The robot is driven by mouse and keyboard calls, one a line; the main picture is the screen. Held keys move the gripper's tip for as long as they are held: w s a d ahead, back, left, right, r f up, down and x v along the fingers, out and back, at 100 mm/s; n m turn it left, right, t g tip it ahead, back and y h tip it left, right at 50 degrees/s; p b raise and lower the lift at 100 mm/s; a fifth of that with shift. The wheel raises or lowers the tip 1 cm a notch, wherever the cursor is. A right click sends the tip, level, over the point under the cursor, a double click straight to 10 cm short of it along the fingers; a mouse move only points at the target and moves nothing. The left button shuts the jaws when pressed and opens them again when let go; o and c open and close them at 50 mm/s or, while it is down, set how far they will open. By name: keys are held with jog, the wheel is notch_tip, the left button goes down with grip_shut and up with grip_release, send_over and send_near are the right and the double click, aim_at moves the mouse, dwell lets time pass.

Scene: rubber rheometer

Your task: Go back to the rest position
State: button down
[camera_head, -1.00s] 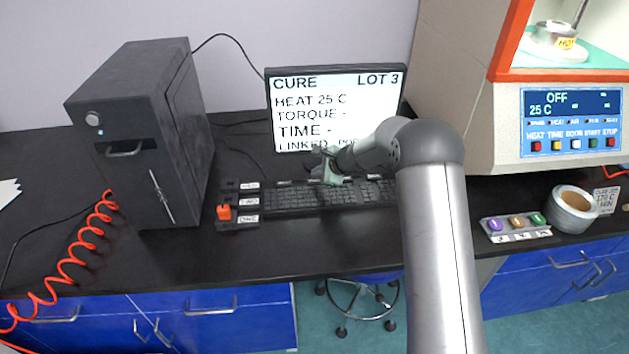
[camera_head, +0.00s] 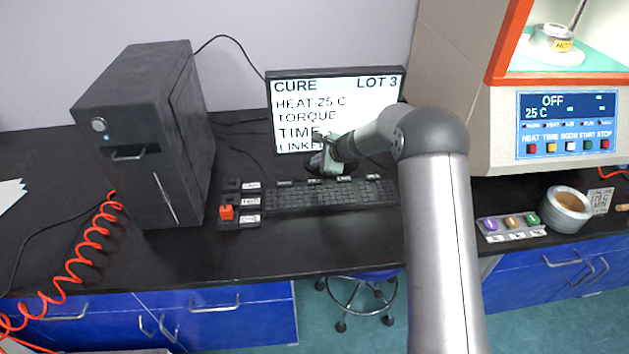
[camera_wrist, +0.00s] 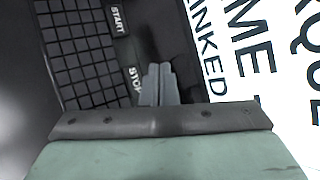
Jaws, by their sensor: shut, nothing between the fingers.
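My gripper (camera_head: 322,142) is raised in front of the monitor (camera_head: 390,92), above the far side of the keyboard (camera_head: 330,195). Part of the screen text is hidden behind it. In the wrist view my gripper (camera_wrist: 158,84) has its two fingers together with nothing between them. The keyboard (camera_wrist: 85,50) fills the left of that view, with keys marked START and STOP. The monitor screen (camera_wrist: 275,60) fills the right. The gripper looks clear of both.
A black computer tower (camera_head: 140,140) stands on the left, with a coiled red hose (camera_head: 75,260) beside it. A small switch block with an orange piece (camera_head: 226,212) sits left of the keyboard. The rheometer (camera_head: 560,130) stands right, with a button strip (camera_head: 512,227) and tape roll (camera_head: 568,208) before it.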

dwell(0.3)
jog(key=s+d+r+n+g+h, duration=0.1)
jog(key=s+d+r+n, duration=0.4)
jog(key=s, duration=0.4)
jog(key=s+d+r+n+g+h, duration=0.1)
jog(key=s+d+r+n, duration=0.15)
jog(key=s+r, duration=0.55)
jog(key=s+d+n+g+h, duration=0.1)
jog(key=s+d+n, duration=0.2)
jog(key=s, duration=0.7)
jog(key=s+d+n+g+h, duration=0.1)
jog(key=s+d, duration=0.4)
jog(key=s, duration=0.5)
jog(key=s+d+n+h, duration=0.3)
jog(key=s+d+n, duration=0.1)
jog(key=s, duration=0.6)
jog(key=shift+d+n+g, duration=0.25)
jog(key=shift+n+g, duration=0.15)
jog(key=shift+n, duration=0.15)
